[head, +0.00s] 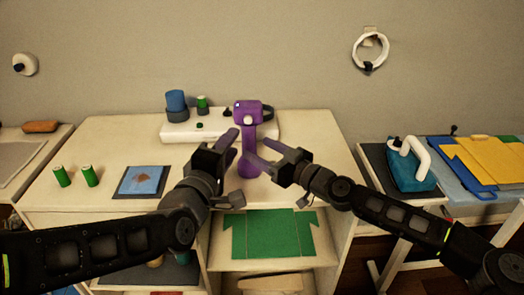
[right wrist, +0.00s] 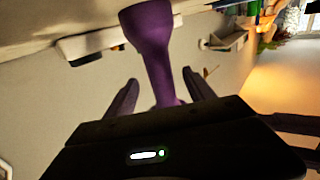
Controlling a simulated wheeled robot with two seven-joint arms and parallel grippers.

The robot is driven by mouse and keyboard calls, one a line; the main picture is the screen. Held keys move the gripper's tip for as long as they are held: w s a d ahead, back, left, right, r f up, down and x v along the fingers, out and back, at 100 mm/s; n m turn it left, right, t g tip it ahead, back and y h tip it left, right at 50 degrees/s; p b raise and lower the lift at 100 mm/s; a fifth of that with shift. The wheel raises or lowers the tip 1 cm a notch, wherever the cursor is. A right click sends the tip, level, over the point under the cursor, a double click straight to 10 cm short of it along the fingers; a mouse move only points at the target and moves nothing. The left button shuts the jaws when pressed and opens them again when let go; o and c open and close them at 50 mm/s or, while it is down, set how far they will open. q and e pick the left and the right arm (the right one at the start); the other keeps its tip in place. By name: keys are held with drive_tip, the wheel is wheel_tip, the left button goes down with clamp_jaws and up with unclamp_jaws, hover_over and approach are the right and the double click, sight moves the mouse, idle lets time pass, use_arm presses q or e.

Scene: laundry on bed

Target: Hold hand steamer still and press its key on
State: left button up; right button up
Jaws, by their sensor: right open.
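The purple hand steamer (head: 248,131) stands upright on the white cabinet top, its head uppermost. It also shows in the right wrist view (right wrist: 152,45), running down between my right fingers. My left gripper (head: 234,146) is close at the left of the steamer's handle; I cannot tell whether its fingers touch or grip it. My right gripper (head: 258,156) is open at the handle's right, with the fingers apart on either side of the purple body in the wrist view. The grippers partly cover the lower handle and base. I cannot make out the key clearly.
A white unit (head: 180,128) with a blue cup (head: 176,101) stands behind the steamer. A blue iron (head: 411,172) stands on a board at the right.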

drive_tip(key=shift+a, duration=0.1)
drive_tip(key=shift+x, duration=3.85)
drive_tip(key=shift+f, duration=0.1)
drive_tip(key=shift+c, duration=0.3)
clamp_jaws()
use_arm(q)
drive_tip(key=shift+c, duration=0.6)
clamp_jaws()
